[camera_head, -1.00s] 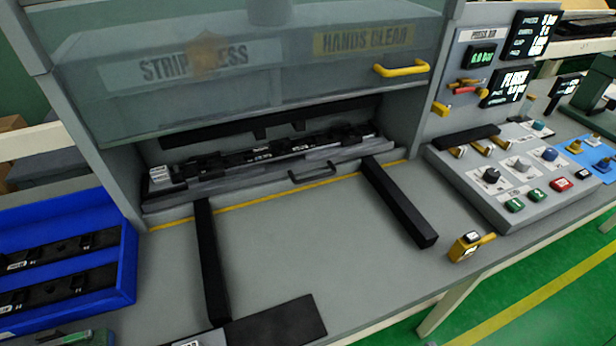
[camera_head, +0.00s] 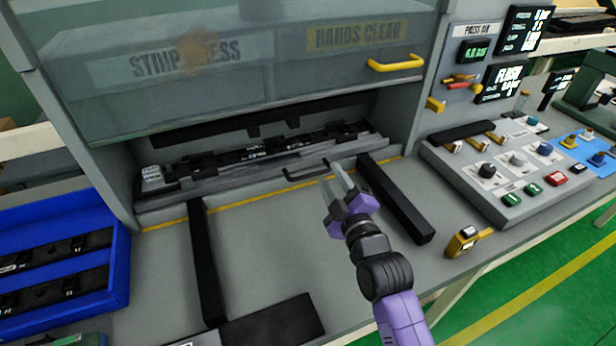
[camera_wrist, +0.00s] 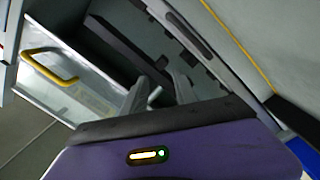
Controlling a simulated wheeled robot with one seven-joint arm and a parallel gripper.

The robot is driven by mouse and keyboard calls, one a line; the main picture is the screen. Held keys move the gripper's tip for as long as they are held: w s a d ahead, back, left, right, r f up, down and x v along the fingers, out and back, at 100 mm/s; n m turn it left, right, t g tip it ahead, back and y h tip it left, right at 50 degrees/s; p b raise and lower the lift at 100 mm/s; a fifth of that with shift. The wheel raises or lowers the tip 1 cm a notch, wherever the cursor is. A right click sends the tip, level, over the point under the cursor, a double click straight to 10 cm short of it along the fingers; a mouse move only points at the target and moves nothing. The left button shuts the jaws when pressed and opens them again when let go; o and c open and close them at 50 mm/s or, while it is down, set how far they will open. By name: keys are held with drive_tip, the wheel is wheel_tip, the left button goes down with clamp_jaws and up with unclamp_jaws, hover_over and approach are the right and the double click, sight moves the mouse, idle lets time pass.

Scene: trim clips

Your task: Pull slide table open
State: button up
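The slide table (camera_head: 200,200) sits under the press at the back, with a dark strip part (camera_head: 262,152) lying on it. Its dark bar handle (camera_head: 306,172) is on its front edge. My gripper (camera_head: 337,178) is just right of the handle and slightly in front of it, with its two light fingers apart and nothing seen between them. In the wrist view the fingers (camera_wrist: 157,92) also show apart. Whether they touch the handle cannot be told.
Two black rails (camera_head: 207,262) and (camera_head: 396,200) run forward on the bench. The press guard (camera_head: 250,70) with a yellow handle (camera_head: 396,63) is raised above. A blue tray (camera_head: 122,270) stands left, a control panel (camera_head: 490,170) right. The bench between the rails is clear.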

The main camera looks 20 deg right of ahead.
sight(308, 176)
drive_tip(key=w+f+n, duration=0.1)
drive_tip(key=f+n, duration=0.1)
drive_tip(key=w+a+f+n+g, duration=0.1)
drive_tip(key=f+n, duration=0.1)
drive_tip(key=w+f+n+g+y, duration=0.1)
drive_tip(key=f+n, duration=0.1)
drive_tip(key=n, duration=0.1)
drive_tip(key=shift+w+a, duration=0.15)
drive_tip(key=shift+w, duration=0.05)
drive_tip(key=shift+f+n+g, duration=0.15)
drive_tip(key=shift+n+g, duration=0.15)
drive_tip(key=shift+n, duration=0.3)
drive_tip(key=shift+w, duration=0.55)
drive_tip(key=shift+p+x, duration=0.55)
drive_tip(key=shift+x, duration=2.75)
drive_tip(key=shift+c, duration=0.4)
clamp_jaws()
drive_tip(key=shift+f, duration=0.1)
